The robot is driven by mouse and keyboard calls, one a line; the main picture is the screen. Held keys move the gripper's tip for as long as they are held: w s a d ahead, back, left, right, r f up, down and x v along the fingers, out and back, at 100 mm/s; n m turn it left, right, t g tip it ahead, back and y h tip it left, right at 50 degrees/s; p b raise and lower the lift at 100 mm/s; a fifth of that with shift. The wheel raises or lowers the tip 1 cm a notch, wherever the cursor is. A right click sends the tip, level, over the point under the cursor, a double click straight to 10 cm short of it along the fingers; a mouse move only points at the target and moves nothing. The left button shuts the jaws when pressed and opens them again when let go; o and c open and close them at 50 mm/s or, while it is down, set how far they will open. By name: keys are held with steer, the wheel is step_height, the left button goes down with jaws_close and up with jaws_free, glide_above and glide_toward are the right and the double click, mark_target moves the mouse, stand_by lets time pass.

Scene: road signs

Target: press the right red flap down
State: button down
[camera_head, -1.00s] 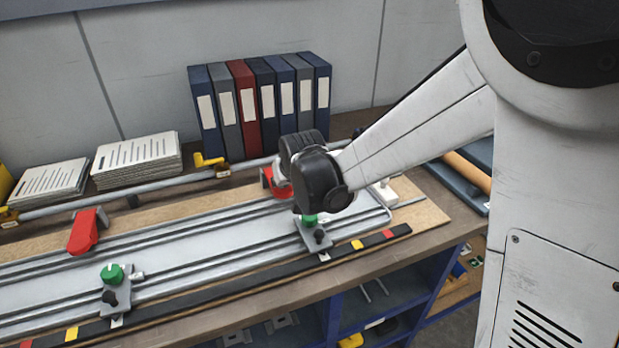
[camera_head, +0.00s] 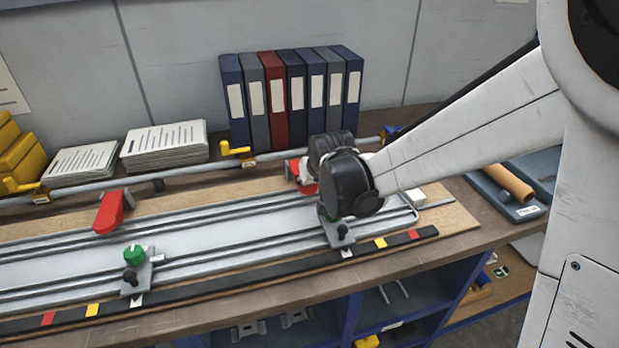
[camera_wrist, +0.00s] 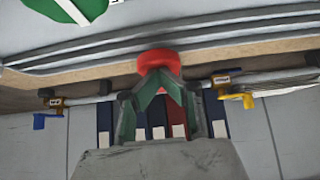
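The right red flap (camera_head: 306,178) is at the back edge of the sign fixture, partly hidden behind my wrist in the head view. In the wrist view the flap (camera_wrist: 158,61) is a rounded red shape right at my fingertips. My gripper (camera_wrist: 160,76) has its two green-grey fingers drawn together at the tips, with no object seen between them. The tips overlap the flap in the picture; whether they touch it I cannot tell. The left red flap (camera_head: 110,211) stands free, tilted toward the front. The white sign panel (camera_head: 210,228) lies between the rails.
Green-knobbed clamps (camera_head: 134,255) sit along the front rail.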

step_height(320, 180, up, 4)
steer(key=shift+r+p, duration=0.1)
steer(key=shift+p, duration=1.1)
steer(key=v, duration=0.9)
steer(key=shift+s+d, duration=0.2)
steer(key=shift+s, duration=0.3)
steer(key=s+d+r+m+h, duration=0.1)
steer(key=s+d+m+h, duration=0.1)
steer(key=s+d, duration=1.7)
steer(key=s+m, duration=0.1)
steer(key=s, duration=0.3)
steer(key=shift+d+r+m, duration=0.3)
steer(key=shift+d+r, duration=0.05)
steer(key=shift+d, duration=0.05)
